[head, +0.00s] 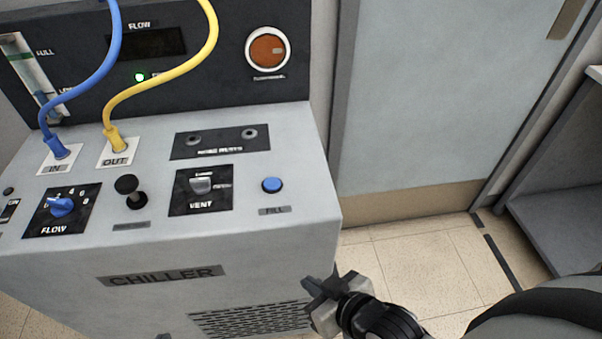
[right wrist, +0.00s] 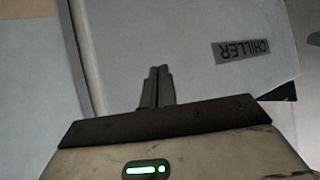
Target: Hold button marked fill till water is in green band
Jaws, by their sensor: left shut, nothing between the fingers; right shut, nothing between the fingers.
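The blue button marked FILL (head: 272,185) is on the right of the grey chiller's top (head: 290,150). Nothing touches it. The level gauge (head: 36,78) is at the upper left, partly behind the blue hose. Its green band (head: 20,57) is near FULL, and the blue water (head: 42,98) shows low, near the lower mark. My right gripper (head: 312,292) is shut and empty, beside the chiller's front right edge, below the button. Its shut fingers also show in the right wrist view (right wrist: 157,88). Only a small tip of my left gripper (head: 163,336) shows at the bottom edge.
A blue hose (head: 98,75) and a yellow hose (head: 165,87) rise from the IN and OUT ports. A black knob (head: 130,192), the VENT switch (head: 200,186) and the FLOW dial (head: 62,206) stand left of the button. An orange round switch (head: 268,50) is on the back panel.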

